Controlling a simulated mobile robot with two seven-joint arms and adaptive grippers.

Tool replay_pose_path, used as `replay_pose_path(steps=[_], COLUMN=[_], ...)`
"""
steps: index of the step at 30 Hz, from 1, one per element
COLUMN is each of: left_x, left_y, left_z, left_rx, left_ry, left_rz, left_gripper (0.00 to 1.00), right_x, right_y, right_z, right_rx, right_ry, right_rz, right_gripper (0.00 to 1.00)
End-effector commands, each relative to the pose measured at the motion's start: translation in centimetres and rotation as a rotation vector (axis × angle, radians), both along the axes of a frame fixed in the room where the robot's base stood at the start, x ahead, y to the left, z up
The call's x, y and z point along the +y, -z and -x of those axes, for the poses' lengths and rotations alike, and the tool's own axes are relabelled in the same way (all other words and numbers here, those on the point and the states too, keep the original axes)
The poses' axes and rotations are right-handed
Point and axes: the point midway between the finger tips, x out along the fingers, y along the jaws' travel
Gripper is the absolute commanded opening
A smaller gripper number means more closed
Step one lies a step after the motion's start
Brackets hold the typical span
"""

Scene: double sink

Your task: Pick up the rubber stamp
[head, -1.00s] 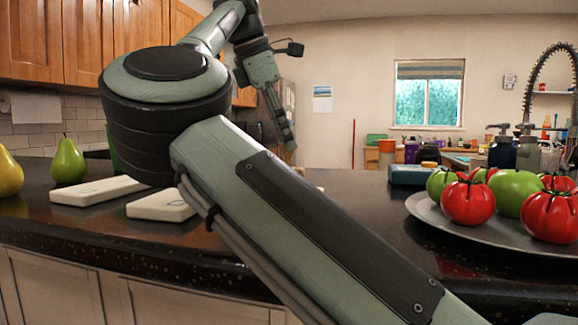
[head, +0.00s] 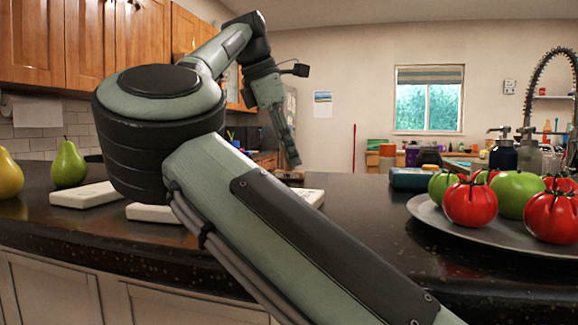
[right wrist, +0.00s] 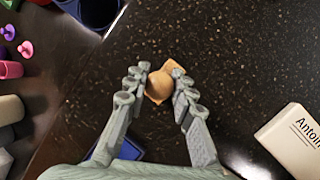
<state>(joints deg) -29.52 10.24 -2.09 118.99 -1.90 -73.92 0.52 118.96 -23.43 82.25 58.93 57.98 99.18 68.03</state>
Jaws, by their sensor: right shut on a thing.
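The rubber stamp (right wrist: 159,86) shows in the right wrist view as a tan wooden piece with a rounded knob over a squarish base. My right gripper (right wrist: 161,78) has its fingers on both sides of the knob and is shut on it. The stamp's underside is hidden, and I cannot tell whether it touches the dark counter. In the head view my right gripper (head: 295,163) points down, low over the far part of the counter. My left gripper is not in view.
White blocks lie on the counter, one with lettering (right wrist: 292,140) right of the stamp. A green pear (head: 69,164) stands at left. A plate (head: 428,211) of red and green tomatoes is at right. Pink and purple items (right wrist: 25,49) lie at the wrist view's left.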

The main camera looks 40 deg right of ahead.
Motion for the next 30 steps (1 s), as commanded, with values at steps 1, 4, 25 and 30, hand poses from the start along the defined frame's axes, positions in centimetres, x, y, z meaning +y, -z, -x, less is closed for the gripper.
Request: replay_pose_path(steps=[1,4,25,30], left_x=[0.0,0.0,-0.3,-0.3], left_y=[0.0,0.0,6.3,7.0], left_z=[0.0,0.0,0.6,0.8], left_rx=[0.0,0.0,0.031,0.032], left_ry=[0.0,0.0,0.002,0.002], left_rz=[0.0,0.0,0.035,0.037], left_gripper=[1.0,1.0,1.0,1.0], right_x=[0.0,0.0,0.0,0.0], right_y=[0.0,-0.1,-9.6,-10.0], right_z=[0.0,0.0,0.0,0.0], right_rx=[0.0,0.0,0.0,0.0], right_ry=[0.0,0.0,0.0,0.0], right_rz=[0.0,0.0,0.0,0.0], right_gripper=[0.0,0.0,0.0,0.0])
